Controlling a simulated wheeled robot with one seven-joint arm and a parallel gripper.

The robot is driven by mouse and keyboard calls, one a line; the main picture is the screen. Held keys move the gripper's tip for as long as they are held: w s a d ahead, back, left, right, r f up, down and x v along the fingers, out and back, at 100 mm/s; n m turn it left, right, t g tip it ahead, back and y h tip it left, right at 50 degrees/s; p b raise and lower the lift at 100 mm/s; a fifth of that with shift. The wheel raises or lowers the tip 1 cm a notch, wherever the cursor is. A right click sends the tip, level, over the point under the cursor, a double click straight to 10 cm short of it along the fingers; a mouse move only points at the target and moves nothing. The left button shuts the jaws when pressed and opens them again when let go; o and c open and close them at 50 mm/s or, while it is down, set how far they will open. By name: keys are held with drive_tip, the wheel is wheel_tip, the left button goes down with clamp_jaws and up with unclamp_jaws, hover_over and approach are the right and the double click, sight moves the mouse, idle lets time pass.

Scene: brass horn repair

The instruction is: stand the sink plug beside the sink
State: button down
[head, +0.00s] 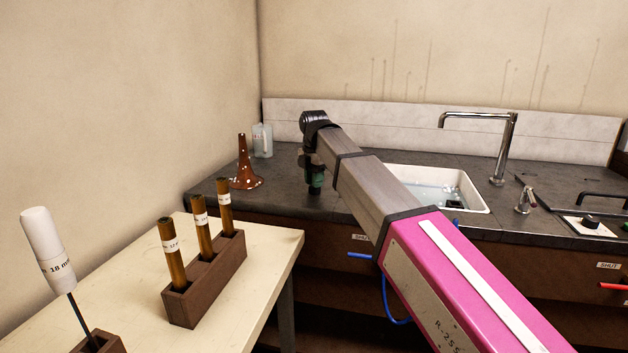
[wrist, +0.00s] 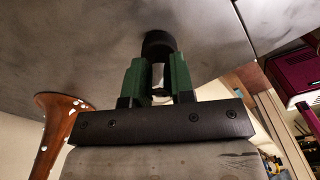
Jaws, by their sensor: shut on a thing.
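The sink plug (wrist: 158,43) is a black round piece, seen in the wrist view between and just beyond my green fingertips. My gripper (wrist: 157,78) is shut on it. In the head view my gripper (head: 315,180) points down over the dark counter, left of the white sink (head: 425,175). The plug is at or close above the counter top; I cannot tell whether it touches. In the head view the plug is too small and dark to make out clearly. The sink holds water and some dark things.
A brown horn bell (head: 246,172) stands on the counter left of my gripper, with a clear bottle (head: 262,140) behind it. A tap (head: 507,145) rises behind the sink. A pale table (head: 285,240) in front carries a brown rack (head: 205,285) of labelled tubes.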

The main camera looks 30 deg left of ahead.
drive_tip(key=shift+f, duration=0.15)
drive_tip(key=c, duration=1)
unclamp_jaws()
wheel_tip(320, 180, up, 12)
drive_tip(key=shift+r, duration=0.15)
